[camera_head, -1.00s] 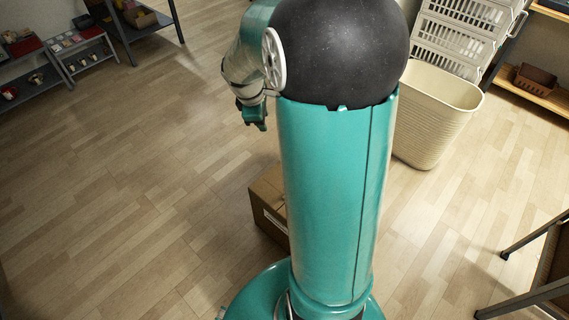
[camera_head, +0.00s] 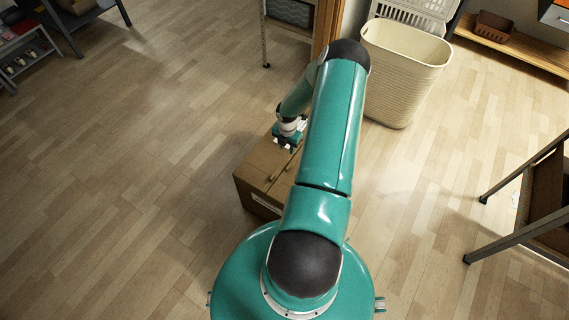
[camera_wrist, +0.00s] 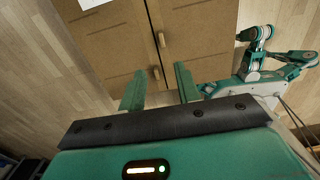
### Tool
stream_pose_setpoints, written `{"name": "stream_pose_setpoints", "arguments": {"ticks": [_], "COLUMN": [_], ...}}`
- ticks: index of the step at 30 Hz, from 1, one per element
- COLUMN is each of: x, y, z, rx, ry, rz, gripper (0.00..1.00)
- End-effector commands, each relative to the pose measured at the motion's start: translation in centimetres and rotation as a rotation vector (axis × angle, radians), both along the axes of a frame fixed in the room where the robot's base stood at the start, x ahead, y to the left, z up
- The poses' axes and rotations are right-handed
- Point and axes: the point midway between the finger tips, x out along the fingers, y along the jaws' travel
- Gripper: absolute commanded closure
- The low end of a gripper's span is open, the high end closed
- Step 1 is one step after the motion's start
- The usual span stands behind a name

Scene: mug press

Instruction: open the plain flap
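A brown cardboard box (camera_head: 262,172) stands on the floor left of my arm, its top shut. In the wrist view a seam splits the top into a left flap (camera_wrist: 108,45) with a white label (camera_wrist: 92,3) at its upper edge and a right flap (camera_wrist: 200,35) on which I see no label. Small pale pegs sit near the seam, an upper peg (camera_wrist: 161,40) and a lower peg (camera_wrist: 156,73). My gripper (camera_wrist: 158,70) is open over the top; the lower peg appears between its fingertips. I cannot tell whether they touch it. My gripper also shows in the head view (camera_head: 288,140).
A cream laundry basket (camera_head: 400,85) stands behind the box to the right. A wooden post (camera_head: 326,25) and shelf unit are at the back. A dark-legged table (camera_head: 535,205) is at right. Floor to the left is clear.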

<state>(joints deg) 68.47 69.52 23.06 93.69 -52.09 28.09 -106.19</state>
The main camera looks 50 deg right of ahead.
Motion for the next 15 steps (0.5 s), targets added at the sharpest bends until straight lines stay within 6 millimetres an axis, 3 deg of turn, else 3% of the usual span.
{"name": "stream_pose_setpoints", "arguments": {"ticks": [8,15], "x": [-0.8,-0.8], "y": [-0.1,0.0], "z": [-3.0,-7.5], "rx": [0.007,0.008], "ry": [-0.002,-0.001], "rz": [0.013,0.012], "gripper": [0.67,0.67]}}
